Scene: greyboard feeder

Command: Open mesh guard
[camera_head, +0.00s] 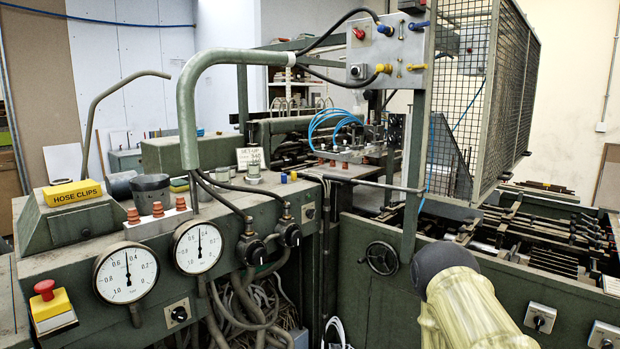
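The mesh guard (512,95) is dark wire mesh in a green frame, at the upper right of the head view. Its panels stand upright over the right-hand machine bed. Part of my arm (470,305), pale yellow with a dark rounded end, shows at the bottom right, in front of the machine and below the guard. My gripper is not in view.
A control plate (388,48) with knobs and blue and yellow fittings hangs left of the guard. A thick green bent pipe (187,110), two gauges (126,272) and a handwheel (380,258) are on the machine.

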